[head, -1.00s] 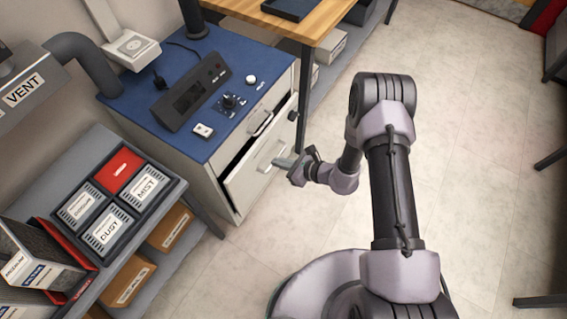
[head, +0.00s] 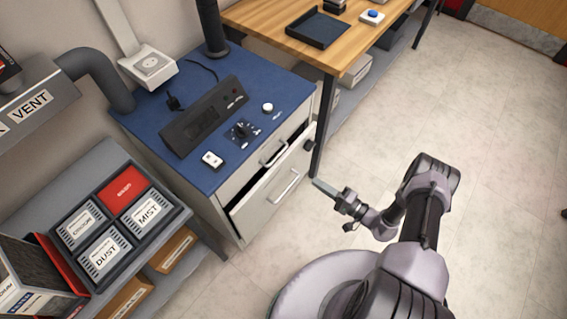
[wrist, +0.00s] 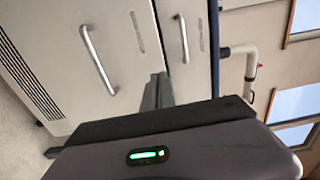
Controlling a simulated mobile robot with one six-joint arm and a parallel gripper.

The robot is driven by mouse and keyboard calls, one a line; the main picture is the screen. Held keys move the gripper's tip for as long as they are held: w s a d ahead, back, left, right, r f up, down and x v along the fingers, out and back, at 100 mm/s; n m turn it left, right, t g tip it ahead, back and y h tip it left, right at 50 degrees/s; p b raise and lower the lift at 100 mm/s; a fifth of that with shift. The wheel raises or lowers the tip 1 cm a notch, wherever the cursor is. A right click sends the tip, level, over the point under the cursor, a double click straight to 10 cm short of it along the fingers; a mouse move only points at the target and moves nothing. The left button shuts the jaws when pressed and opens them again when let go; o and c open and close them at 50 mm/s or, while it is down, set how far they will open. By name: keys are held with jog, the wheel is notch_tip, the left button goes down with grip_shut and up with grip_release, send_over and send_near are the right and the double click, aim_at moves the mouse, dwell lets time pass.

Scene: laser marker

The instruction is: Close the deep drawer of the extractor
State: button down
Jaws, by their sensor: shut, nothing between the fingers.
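The extractor is a pale cabinet with a blue top (head: 180,165). Its deep drawer (head: 262,208) is the lower one, with a bar handle (head: 284,186). It stands partly open, with a dark gap above its front. In the wrist view the deep drawer's broad front (wrist: 60,50) and handle (wrist: 98,60) show at the left. The shallow drawer (wrist: 181,25) lies to the right of it there, and its handle (head: 273,153) shows above in the head view. My gripper (head: 318,185) is shut and empty, in front of the deep drawer and apart from its handle.
A control box (head: 205,115) and small switches sit on the blue top. A grey shelf with a filter tray (head: 117,225) stands at the left. A wooden bench (head: 280,22) stands behind to the right. The floor (head: 480,130) at the right is clear.

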aim_at(283, 161)
jog(key=b+x, duration=0.4)
jog(key=x, duration=0.8)
jog(key=shift+a, duration=0.15)
